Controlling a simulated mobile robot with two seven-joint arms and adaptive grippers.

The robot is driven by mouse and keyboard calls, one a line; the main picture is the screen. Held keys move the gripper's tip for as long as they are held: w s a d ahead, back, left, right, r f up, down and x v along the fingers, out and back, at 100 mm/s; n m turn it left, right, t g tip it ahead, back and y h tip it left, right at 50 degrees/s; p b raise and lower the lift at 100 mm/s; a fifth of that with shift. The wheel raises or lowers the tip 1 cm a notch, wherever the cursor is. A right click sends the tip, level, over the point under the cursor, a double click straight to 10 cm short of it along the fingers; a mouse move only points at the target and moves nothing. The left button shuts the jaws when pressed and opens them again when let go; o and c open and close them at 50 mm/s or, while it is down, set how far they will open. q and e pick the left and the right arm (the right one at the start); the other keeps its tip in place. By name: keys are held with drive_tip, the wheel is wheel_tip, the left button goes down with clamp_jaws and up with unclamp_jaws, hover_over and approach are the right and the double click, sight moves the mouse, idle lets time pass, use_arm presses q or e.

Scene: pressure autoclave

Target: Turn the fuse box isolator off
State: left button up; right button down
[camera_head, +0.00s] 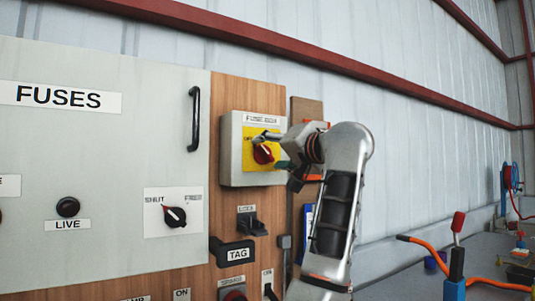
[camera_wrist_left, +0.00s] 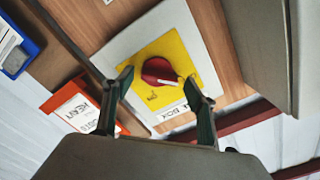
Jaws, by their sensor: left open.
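The fuse box isolator (camera_head: 236,170) is a grey box with a yellow plate and a red rotary knob (camera_head: 263,154), mounted on the wooden board. In the left wrist view the red knob (camera_wrist_left: 158,69) carries a white mark and sits on the yellow plate (camera_wrist_left: 185,52). My left gripper (camera_head: 274,148) is at the right front of the knob, open. In the left wrist view its dark green fingertips (camera_wrist_left: 159,84) are spread to either side of the knob. I cannot tell whether either finger touches it. My right gripper is not in view.
A grey FUSES cabinet (camera_head: 110,150) with a black handle (camera_head: 194,120) stands left. Below the isolator are a black lock fitting (camera_head: 252,224) and a TAG holder (camera_head: 232,253). An orange holder (camera_wrist_left: 78,104) with a card is beside the isolator. A red-handled lever (camera_head: 458,222) stands right.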

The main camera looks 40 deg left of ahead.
use_arm(q)
drive_tip(key=v, duration=1)
drive_tip(key=shift+d, duration=0.15)
